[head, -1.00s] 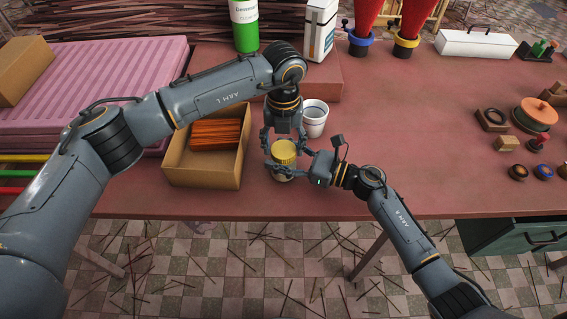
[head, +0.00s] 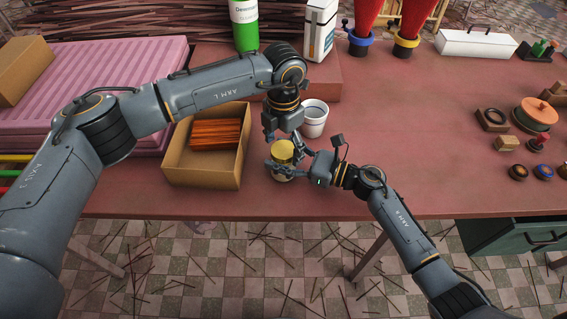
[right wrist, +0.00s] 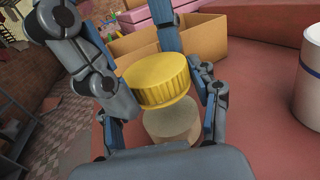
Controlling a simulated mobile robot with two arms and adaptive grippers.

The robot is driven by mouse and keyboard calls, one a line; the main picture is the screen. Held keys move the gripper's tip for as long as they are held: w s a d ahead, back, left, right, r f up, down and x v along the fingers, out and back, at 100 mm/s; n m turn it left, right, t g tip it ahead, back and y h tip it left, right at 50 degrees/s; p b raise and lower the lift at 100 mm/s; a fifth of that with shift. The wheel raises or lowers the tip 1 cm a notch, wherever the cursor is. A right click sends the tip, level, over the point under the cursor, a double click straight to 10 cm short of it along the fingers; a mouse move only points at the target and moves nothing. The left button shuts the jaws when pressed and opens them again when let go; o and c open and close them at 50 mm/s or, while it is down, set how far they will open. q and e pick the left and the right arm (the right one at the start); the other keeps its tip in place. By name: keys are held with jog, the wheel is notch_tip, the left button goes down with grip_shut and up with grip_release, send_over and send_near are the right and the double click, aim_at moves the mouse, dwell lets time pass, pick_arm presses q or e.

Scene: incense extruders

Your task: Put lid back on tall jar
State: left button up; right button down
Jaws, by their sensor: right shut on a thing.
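The tall jar (right wrist: 172,128) is pale and cloudy, and my right gripper (head: 281,168) is shut on it from the right, near the table's front edge. The yellow ribbed lid (head: 284,149) is over the jar's mouth; in the right wrist view the lid (right wrist: 160,80) looks slightly tilted. I cannot tell whether it sits fully down. My left gripper (head: 286,136) is just above and behind the lid, pointing down. Its fingers look apart, with no clear grip on the lid. The jar's lower part is partly hidden by my right fingers.
An open cardboard box (head: 204,178) with orange sticks stands close on the left. A white cup (head: 314,120) stands close behind on the right. The table (head: 430,150) is clear to the right, up to several small wooden pieces.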

pick_arm(q)
jog(key=shift+r, duration=0.1)
jog(key=shift+r, duration=2.2)
jog(key=shift+c, duration=0.2)
notch_tip(320, 180, up, 4)
jog(key=n, duration=0.5)
jog(key=shift+f, duration=0.25)
jog(key=shift+f, duration=0.1)
jog(key=shift+f, duration=3.95)
jog(key=shift+c, duration=0.5)
